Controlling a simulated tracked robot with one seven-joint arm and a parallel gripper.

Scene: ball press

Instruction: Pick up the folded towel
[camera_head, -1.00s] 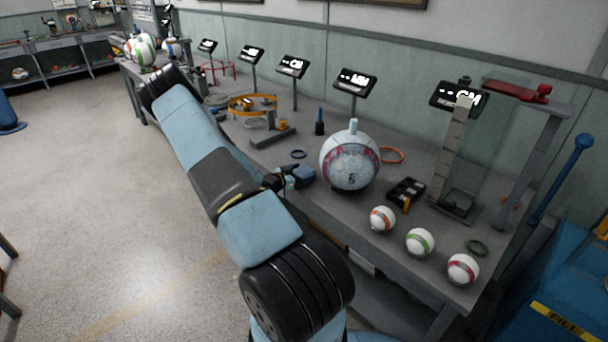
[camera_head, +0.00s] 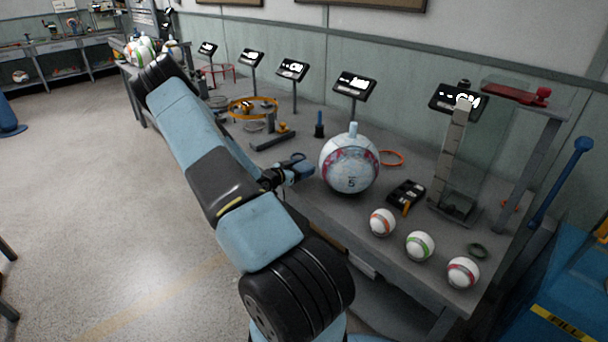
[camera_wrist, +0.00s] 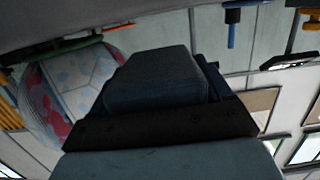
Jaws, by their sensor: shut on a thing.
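In the wrist view a dark blue block fills the middle in front of my gripper's black part. I cannot clearly tell there where towel and finger meet. The far fingertip is hidden.
The large ball (camera_head: 349,165) stands close to the right of the towel. A small black tray (camera_head: 406,194) and several small balls lie farther right on the grey bench (camera_head: 340,208). A blue-handled tool (camera_head: 319,126) stands behind. Open floor lies left.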

